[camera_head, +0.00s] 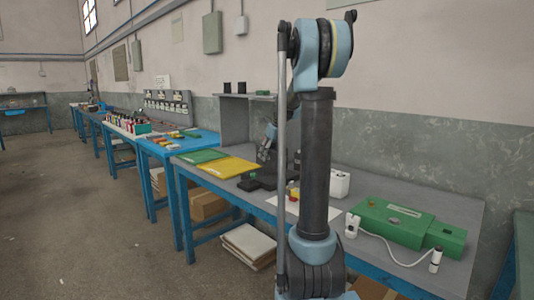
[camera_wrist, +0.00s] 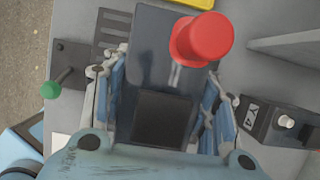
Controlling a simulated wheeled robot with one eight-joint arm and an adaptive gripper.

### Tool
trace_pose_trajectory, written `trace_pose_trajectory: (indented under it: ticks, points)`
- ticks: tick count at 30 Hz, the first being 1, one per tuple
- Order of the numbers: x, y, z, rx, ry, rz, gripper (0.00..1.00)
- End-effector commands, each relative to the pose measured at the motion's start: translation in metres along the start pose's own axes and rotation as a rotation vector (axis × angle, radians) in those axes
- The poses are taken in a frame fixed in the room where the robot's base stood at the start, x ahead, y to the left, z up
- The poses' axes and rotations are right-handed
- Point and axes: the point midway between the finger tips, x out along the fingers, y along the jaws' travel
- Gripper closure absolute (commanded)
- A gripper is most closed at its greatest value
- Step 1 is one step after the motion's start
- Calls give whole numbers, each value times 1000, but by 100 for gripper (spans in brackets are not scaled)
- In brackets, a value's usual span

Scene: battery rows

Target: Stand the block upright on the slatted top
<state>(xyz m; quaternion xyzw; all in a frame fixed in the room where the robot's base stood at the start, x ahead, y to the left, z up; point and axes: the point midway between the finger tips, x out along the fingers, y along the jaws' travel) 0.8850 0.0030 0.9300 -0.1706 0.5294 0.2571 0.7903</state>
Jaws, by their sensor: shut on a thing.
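A dark grey block (camera_wrist: 162,118) with a nearly black square face sits between the two fingers of my gripper (camera_wrist: 165,95) in the wrist view. My gripper is shut on it. A dark plate lies beyond the block, and a slatted dark surface (camera_wrist: 112,28) shows at the upper left. A red knob (camera_wrist: 202,38) stands large beyond the fingers. In the head view my gripper (camera_head: 266,150) is partly hidden behind my arm, above a dark base (camera_head: 258,184) on the grey bench. The held block is not clear there, and contact below it cannot be judged.
A green-knobbed lever (camera_wrist: 50,90) stands left of the fingers, and a dark box with a pale button (camera_wrist: 285,121) stands at right. On the bench are a yellow tray (camera_head: 229,167), a green tray (camera_head: 200,156), a white container (camera_head: 340,183) and a green case (camera_head: 390,222).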

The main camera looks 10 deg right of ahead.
Motion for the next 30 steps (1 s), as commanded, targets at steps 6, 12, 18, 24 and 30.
trace_pose_trajectory:
  ticks: [6,12,18,24,30]
  points:
    - [23,0,-9,0,-1,0,100]
    - [33,0,-14,0,-1,0,100]
    - [33,0,-13,0,-1,0,100]
    - [34,0,-14,-1,0,0,26]
    - [34,0,-14,-1,0,0,26]
